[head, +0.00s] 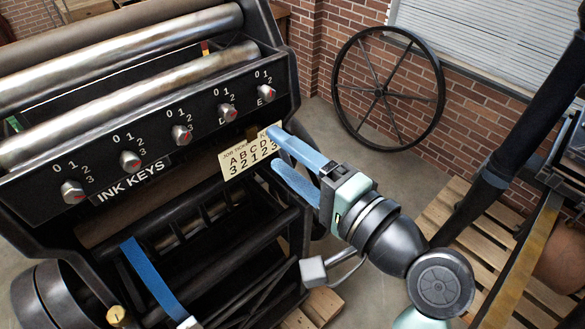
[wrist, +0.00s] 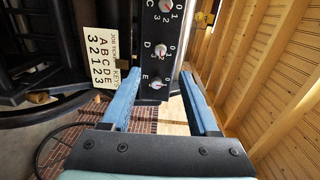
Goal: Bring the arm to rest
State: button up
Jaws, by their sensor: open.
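My gripper (head: 274,147) is open and empty, with its two blue fingers apart. In the head view its fingertips are just in front of the right end of the press, beside the cream job ticket (head: 240,157). In the wrist view the gripper (wrist: 162,76) frames the end of the key panel, with knob E (wrist: 156,84) between the fingers in the picture. I cannot tell whether a finger touches anything. The ink keys panel (head: 150,150) carries a row of silver knobs with red pointers. The ticket (wrist: 100,57) reads A B C D E over 3 2 1 2 3.
Metal rollers (head: 130,55) lie above the panel. A spoked black wheel (head: 388,88) leans at the brick wall (head: 350,20). A wooden pallet (head: 455,205) lies at the right, near a dark machine frame (head: 530,110). Bare floor shows between press and wheel.

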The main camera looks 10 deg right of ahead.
jog(key=shift+v, duration=0.8)
